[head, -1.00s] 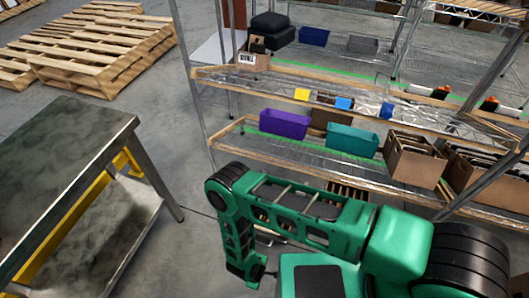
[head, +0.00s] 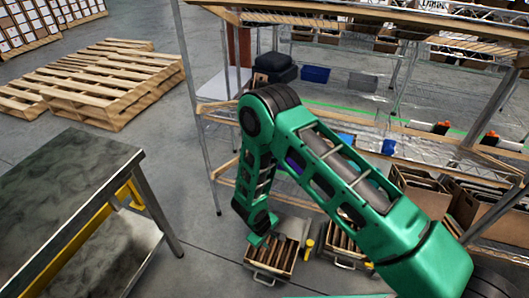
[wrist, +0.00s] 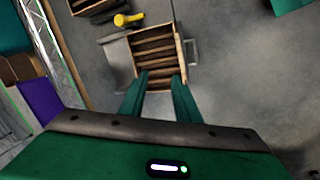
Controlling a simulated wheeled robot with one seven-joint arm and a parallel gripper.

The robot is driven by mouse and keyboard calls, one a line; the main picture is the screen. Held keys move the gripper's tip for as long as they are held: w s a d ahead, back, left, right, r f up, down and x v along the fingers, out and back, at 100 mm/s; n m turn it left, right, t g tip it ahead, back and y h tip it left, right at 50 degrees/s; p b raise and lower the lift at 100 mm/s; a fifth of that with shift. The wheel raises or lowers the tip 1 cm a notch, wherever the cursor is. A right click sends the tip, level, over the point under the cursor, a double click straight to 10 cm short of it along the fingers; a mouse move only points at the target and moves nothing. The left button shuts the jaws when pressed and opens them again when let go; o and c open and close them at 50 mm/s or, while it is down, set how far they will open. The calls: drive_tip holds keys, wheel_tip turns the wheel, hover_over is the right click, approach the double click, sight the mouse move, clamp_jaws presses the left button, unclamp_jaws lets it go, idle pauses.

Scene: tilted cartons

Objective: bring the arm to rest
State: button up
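My green arm reaches up and across the head view, with its elbow raised in front of the shelf rack. Its lower part hangs down at the middle, above a small wooden crate (head: 268,278) on the floor. In the wrist view my gripper (wrist: 160,78) shows two green fingers that stand apart with nothing seen between them. They point down toward the slatted wooden crate (wrist: 158,50), which has a metal handle. In the head view the fingertips are too small to make out.
The wire shelf rack (head: 222,112) stands behind the arm, with bins and cartons. A metal table (head: 65,195) is at left. Wooden pallets (head: 120,85) lie at the back left. A yellow object (wrist: 128,20) lies beside the crate. Floor between table and rack is clear.

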drive_tip(key=w+d+r+m, duration=0.1)
drive_tip(key=w+d+r, duration=0.2)
drive_tip(key=r, duration=0.3)
drive_tip(key=w+d+r+m, duration=0.1)
drive_tip(key=w+d+r, duration=0.2)
drive_tip(key=d+r, duration=0.15)
drive_tip(key=s+d+r+m+g+h, duration=0.1)
drive_tip(key=d+r+m, duration=0.2)
drive_tip(key=d+r, duration=0.85)
drive_tip(key=d+r+m, duration=0.3)
drive_tip(key=d+r, duration=0.5)
drive_tip(key=r, duration=0.6)
drive_tip(key=s+d+r+m+g+y, duration=0.1)
drive_tip(key=s+d+r+m, duration=0.3)
drive_tip(key=s+d+r, duration=0.75)
drive_tip(key=s+r+m+y, duration=0.1)
drive_tip(key=s+r+m, duration=0.1)
drive_tip(key=s, duration=0.7)
drive_tip(key=s+r+m+y, duration=0.1)
drive_tip(key=s+r+m, duration=0.1)
drive_tip(key=s, duration=0.7)
drive_tip(key=shift+d+r, duration=0.3)
drive_tip(key=shift+r, duration=0.5)
